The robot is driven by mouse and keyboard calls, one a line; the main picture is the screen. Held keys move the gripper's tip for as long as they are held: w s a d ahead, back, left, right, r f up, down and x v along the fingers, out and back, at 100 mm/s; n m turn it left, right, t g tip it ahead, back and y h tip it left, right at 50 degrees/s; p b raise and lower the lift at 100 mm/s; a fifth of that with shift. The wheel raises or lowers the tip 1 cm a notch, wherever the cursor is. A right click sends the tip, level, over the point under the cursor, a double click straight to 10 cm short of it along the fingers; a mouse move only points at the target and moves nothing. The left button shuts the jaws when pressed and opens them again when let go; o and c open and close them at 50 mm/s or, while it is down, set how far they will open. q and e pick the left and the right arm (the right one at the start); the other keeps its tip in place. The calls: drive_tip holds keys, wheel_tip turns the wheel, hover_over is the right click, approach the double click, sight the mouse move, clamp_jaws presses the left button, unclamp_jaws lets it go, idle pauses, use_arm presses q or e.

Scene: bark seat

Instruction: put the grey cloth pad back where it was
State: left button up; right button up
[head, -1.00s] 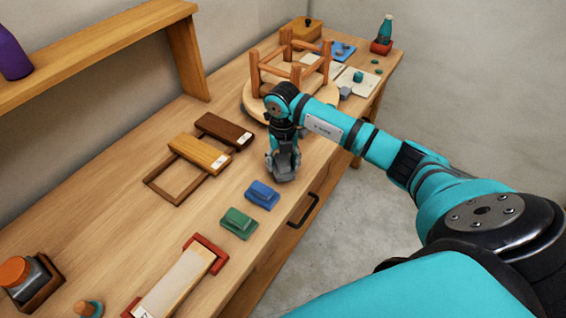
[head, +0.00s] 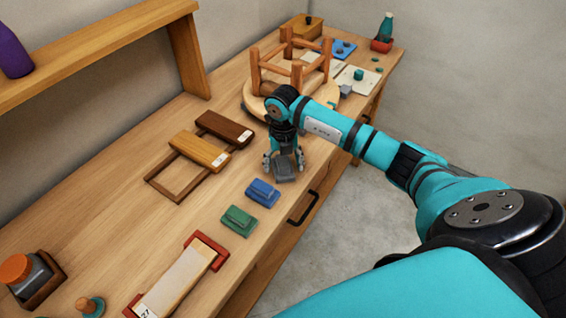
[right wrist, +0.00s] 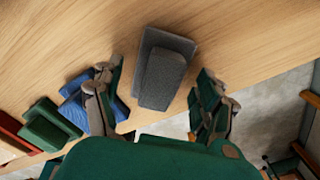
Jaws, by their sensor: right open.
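The grey cloth pad (head: 287,172) lies on the wooden bench near its front edge, in line with a blue pad (head: 262,193) and a green pad (head: 237,220). In the right wrist view the grey pad (right wrist: 165,72) shows its raised grip strip between the two spread fingers. My right gripper (head: 284,160) is open and points down around the grey pad, with a gap on both sides in the wrist view. My left gripper is not in view.
A brown and a yellow block (head: 200,150) sit on a wooden frame to the left. A long pale piece with red ends (head: 180,280) lies nearer. An upturned stool (head: 290,65) stands behind. A drawer handle (head: 303,207) sticks out of the bench front.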

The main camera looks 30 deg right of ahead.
sight(283, 161)
wheel_tip(283, 161, up, 11)
drive_tip(key=b, duration=0.3)
drive_tip(key=shift+f, duration=0.15)
drive_tip(key=shift+r, duration=0.6)
